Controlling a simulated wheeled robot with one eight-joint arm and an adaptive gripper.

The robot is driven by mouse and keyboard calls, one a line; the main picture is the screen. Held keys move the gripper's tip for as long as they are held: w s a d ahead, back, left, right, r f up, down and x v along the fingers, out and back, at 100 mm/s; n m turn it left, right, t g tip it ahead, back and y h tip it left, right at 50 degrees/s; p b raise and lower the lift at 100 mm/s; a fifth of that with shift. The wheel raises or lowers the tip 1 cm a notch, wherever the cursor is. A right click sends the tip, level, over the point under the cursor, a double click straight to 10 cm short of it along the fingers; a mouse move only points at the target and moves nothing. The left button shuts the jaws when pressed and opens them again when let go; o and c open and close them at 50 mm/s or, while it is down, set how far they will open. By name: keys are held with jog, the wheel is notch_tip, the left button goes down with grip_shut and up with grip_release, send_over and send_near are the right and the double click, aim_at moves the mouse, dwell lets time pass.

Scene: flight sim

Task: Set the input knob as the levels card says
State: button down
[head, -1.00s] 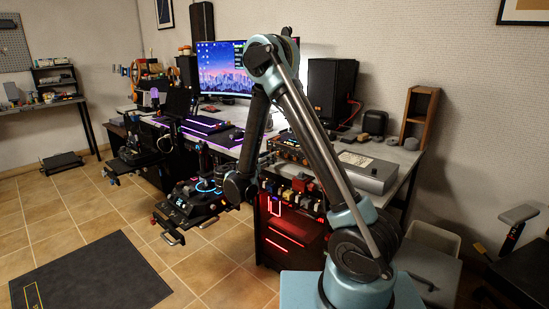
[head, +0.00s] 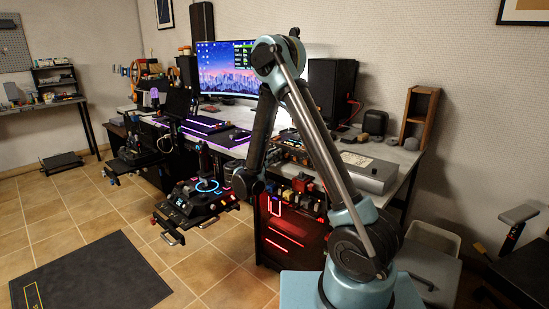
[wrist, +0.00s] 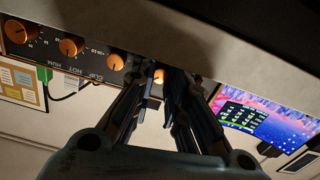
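In the wrist view, seen upside down, a dark panel (wrist: 90,56) carries a row of orange knobs. My gripper (wrist: 162,84) is at the panel, its fingers close together on either side of one orange knob (wrist: 158,77), partly hidden by them. Contact with that knob is unclear. Labels reading HUM, HOT and CLIP stand by the other knobs. A card (wrist: 22,82) with coloured blocks shows at the left; its text is too small to read. In the head view the panel unit (head: 290,150) is at the desk's right part, and my arm hides the fingers.
A monitor (head: 220,72) with a dark readout stands behind. A grey box (head: 358,172) lies on the desk to the right, near a black speaker (head: 332,88) and a wooden rack (head: 418,115). A joystick unit (head: 190,203) stands at the front left.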

jog(key=shift+n, duration=0.3)
jog(key=n, duration=0.4)
jog(key=shift+a, duration=0.1)
jog(key=shift+n, duration=2.2)
jog(key=c, duration=1.8)
grip_release()
jog(key=v, duration=1.2)
jog(key=shift+w+f, duration=0.1)
